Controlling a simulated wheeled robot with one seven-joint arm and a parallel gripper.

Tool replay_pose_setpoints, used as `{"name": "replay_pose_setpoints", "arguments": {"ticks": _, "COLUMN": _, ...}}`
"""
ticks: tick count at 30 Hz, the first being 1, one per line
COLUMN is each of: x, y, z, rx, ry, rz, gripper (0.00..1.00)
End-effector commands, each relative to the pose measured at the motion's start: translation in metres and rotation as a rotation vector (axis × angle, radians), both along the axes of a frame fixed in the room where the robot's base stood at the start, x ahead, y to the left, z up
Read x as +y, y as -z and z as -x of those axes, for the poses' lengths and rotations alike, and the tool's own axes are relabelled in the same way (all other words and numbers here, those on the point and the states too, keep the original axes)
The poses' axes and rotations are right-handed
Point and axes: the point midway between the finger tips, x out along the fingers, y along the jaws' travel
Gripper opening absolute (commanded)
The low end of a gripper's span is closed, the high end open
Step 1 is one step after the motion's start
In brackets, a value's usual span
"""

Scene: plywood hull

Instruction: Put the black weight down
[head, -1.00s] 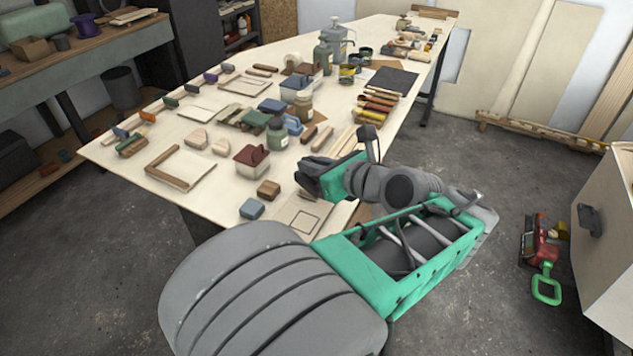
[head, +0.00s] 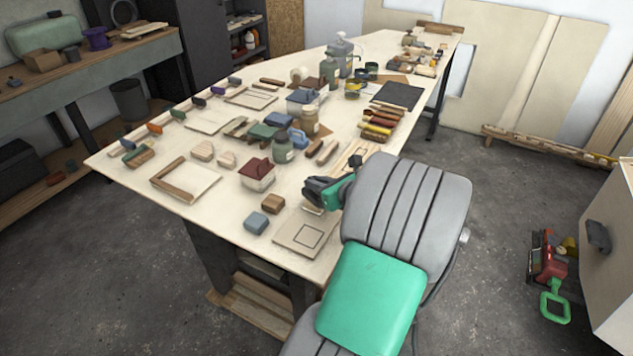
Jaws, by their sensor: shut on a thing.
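My gripper (head: 318,191) is over the right side of the long plywood table (head: 135,178), near its front end. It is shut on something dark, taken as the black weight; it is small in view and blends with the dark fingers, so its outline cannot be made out. My grey and green arm hides the table's right edge beside it. A flat board with a dark square outline (head: 305,237) lies on the front corner, just below the gripper in the picture. I cannot tell the height of the gripper above the table.
A blue block (head: 256,223), a brown block (head: 273,203) and a dark-red-lidded box (head: 257,174) stand left of the gripper. A green jar (head: 283,151) and brown bars (head: 327,152) are behind it. A framed tray (head: 185,181) lies left. Bare tabletop shows near the front edge.

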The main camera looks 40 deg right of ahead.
Motion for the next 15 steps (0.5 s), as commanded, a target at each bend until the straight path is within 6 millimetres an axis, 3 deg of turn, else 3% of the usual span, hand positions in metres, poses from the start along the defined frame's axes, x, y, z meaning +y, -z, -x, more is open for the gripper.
{"name": "replay_pose_setpoints", "arguments": {"ticks": 8, "x": -0.0007, "y": -0.0004, "z": -0.0003, "rx": -0.004, "ry": 0.0, "rz": 0.003, "gripper": 0.0}}
{"name": "replay_pose_setpoints", "arguments": {"ticks": 9, "x": -0.0004, "y": 0.0015, "z": 0.0001, "rx": -0.001, "ry": 0.0, "rz": 0.002, "gripper": 0.12}}
{"name": "replay_pose_setpoints", "arguments": {"ticks": 15, "x": -0.0003, "y": 0.0011, "z": 0.0002, "rx": -0.001, "ry": 0.0, "rz": 0.002, "gripper": 0.29}}
